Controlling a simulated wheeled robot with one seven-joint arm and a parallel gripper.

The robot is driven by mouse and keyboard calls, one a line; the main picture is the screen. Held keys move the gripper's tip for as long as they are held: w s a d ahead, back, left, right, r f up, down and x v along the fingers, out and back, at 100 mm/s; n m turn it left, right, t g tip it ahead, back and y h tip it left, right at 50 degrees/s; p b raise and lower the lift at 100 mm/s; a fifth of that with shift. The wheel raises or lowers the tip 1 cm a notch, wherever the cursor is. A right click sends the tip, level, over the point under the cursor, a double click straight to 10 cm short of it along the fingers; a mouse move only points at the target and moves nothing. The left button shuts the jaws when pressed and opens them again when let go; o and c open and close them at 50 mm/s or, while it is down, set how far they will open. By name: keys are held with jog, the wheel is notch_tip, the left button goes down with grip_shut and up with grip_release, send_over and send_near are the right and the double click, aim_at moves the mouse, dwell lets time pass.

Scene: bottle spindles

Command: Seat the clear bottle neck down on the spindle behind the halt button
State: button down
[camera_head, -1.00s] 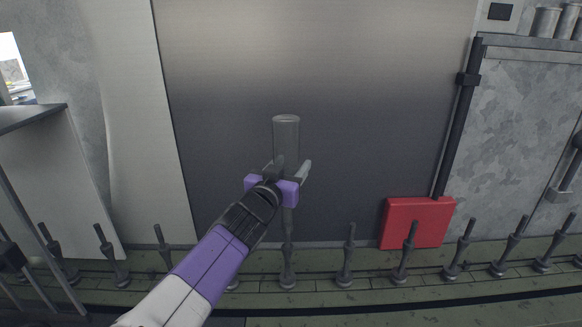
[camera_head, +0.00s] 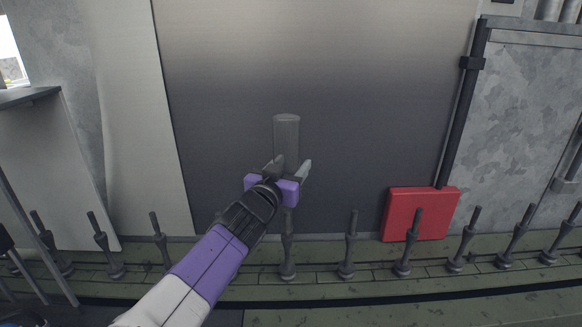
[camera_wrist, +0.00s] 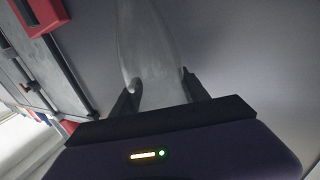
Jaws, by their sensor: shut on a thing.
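The clear bottle (camera_head: 286,135) stands upright in my gripper (camera_head: 283,172), its flat broad end up. Its lower end is hidden behind the gripper. My gripper is shut on it, above the row of grey spindles. One spindle (camera_head: 288,262) stands almost straight below the bottle in the picture; I cannot tell the depth gap. A red box (camera_head: 420,213) is at the right, with a spindle (camera_head: 405,262) in front of it; no button face can be made out. In the wrist view the bottle (camera_wrist: 148,40) shows between the fingers (camera_wrist: 160,92).
Several more spindles line the green ledge (camera_head: 330,292) on both sides. A dark panel (camera_head: 330,80) stands behind the row. A black pipe (camera_head: 463,110) rises by the red box. A grey metal cabinet (camera_head: 530,110) is at the right.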

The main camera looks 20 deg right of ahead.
jog(key=shift+f+b, duration=0.7)
jog(key=shift+b, duration=0.3)
jog(key=c, duration=0.7)
grip_release()
jog(key=shift+o, duration=1.1)
jog(key=shift+f, duration=0.1)
jog(key=v, duration=0.8)
jog(key=shift+b, duration=0.3)
